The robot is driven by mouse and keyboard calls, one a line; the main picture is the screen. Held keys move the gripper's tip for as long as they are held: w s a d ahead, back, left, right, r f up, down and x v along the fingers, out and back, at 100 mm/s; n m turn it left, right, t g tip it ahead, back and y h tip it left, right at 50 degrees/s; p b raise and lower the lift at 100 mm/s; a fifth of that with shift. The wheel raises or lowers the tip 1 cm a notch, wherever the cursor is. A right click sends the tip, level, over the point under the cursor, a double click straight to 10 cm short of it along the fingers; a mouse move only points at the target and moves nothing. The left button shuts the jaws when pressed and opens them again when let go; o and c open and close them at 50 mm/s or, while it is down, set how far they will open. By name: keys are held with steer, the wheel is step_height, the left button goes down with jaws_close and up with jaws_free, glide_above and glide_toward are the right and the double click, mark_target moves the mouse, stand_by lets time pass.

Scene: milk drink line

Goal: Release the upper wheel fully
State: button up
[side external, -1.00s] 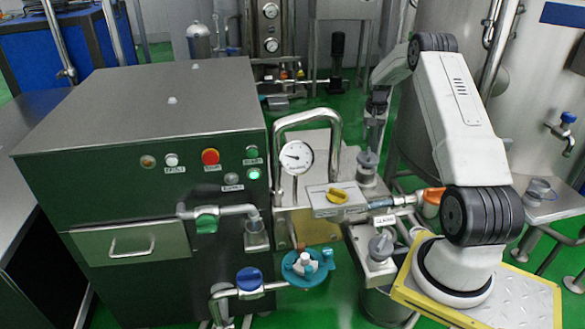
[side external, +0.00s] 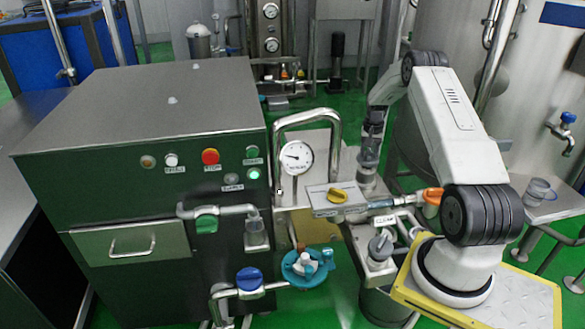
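My gripper (side external: 368,158) points down at the right of the pipe loop, above the skid. It is small and dark here, and I cannot tell whether its fingers are open or shut. Directly under it is a grey upper wheel (side external: 366,180), mostly covered by the gripper. I cannot tell whether the fingers touch the wheel or stay just above it. A second, lower grey wheel (side external: 380,246) sits nearer the camera beside a label plate, with nothing on it.
A pressure gauge (side external: 296,157) and a bent steel pipe (side external: 306,116) stand close left of my gripper.

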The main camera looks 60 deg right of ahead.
jaws_close()
steer(key=shift+n, duration=2.4)
steer(key=shift+o, duration=0.8)
jaws_free()
steer(key=shift+r, duration=0.1)
